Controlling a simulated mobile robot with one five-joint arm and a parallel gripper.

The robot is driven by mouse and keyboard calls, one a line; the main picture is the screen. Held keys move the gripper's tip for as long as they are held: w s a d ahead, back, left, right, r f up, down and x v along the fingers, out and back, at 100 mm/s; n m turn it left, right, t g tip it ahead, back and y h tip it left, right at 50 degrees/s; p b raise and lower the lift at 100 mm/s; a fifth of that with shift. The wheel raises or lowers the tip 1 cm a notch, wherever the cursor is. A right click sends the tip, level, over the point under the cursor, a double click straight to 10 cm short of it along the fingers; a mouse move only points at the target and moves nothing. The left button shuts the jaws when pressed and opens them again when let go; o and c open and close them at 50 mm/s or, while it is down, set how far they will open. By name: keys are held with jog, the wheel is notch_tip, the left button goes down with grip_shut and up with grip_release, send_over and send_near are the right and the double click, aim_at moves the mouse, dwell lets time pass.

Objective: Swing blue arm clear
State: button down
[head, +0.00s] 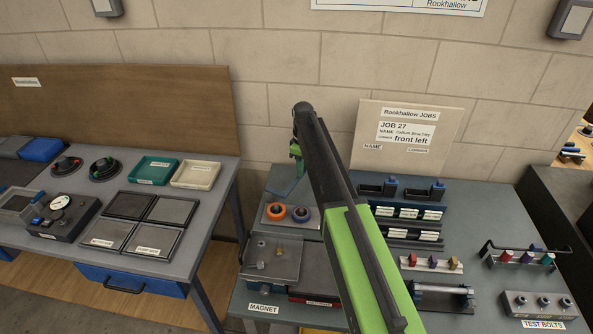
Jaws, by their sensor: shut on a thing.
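My green and black arm reaches forward over the right-hand bench. My gripper (297,164) is small in the head view, at the far end of the arm and partly hidden by it. It is shut, with the thin blue arm (284,190) at its fingertips. The blue arm shows as a slim bent piece above the bench's left rear part. The exact contact between fingers and blue arm is too small to see clearly.
A grey tray (262,270) with small parts lies near the MAGNET label (263,308). Racks (410,212), coloured keys and a test bolts block (540,305) fill the right side. A job board (408,130) stands behind. A gap separates the left bench (205,215).

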jog(key=shift+w+a+n, duration=0.45)
jog(key=shift+w+n, duration=0.15)
jog(key=shift+w, duration=0.2)
jog(key=c, duration=1.3)
grip_release()
jog(key=shift+a, duration=0.1)
jog(key=shift+r, duration=0.1)
notch_tip(320, 180, up, 17)
jog(key=p, duration=1.7)
